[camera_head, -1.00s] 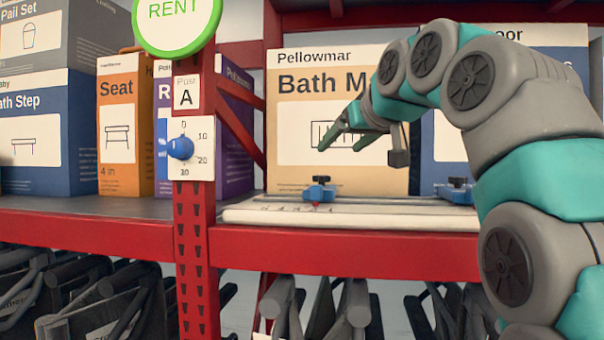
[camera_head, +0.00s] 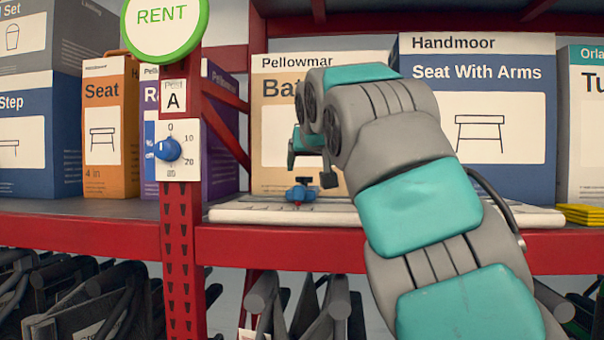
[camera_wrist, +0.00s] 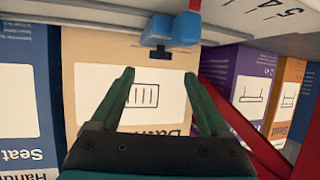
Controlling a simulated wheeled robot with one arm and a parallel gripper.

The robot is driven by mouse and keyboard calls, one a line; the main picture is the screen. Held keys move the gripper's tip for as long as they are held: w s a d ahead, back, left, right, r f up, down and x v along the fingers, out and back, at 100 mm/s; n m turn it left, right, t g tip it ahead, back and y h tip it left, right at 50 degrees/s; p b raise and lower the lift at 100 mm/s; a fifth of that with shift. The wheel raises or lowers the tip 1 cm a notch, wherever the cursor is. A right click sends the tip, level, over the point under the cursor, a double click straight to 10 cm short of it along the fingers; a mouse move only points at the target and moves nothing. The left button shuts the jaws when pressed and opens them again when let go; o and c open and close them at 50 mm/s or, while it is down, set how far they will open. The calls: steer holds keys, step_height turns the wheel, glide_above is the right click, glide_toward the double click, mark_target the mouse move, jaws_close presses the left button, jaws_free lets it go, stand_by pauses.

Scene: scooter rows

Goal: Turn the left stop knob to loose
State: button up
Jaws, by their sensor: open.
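The left stop (camera_head: 301,194) is a small blue block on the pale rail (camera_head: 240,212) on the shelf. Its dark knob (camera_head: 303,181) sits on top. In the wrist view, which is upside down, the blue stop (camera_wrist: 182,29) hangs near the top and its black knob (camera_wrist: 156,53) points down into the picture. My gripper (camera_wrist: 159,73) is open and empty, with its two green fingers apart. The knob appears between the fingertip lines, and no contact shows. In the head view my gripper (camera_head: 293,157) is partly hidden by my arm, above the stop. The right stop is hidden.
Boxes stand behind the rail, including the Bath box (camera_head: 270,110) and the Seat With Arms box (camera_head: 480,100). A red post (camera_head: 180,235) with a blue dial (camera_head: 167,149) stands left. A red brace (camera_wrist: 240,125) runs close to my fingers in the wrist view.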

mark_target(304, 179)
steer(key=p+x, duration=0.1)
steer(key=x, duration=0.5)
steer(key=shift+w+f+p, duration=0.15)
steer(key=shift+p, duration=0.15)
jaws_close()
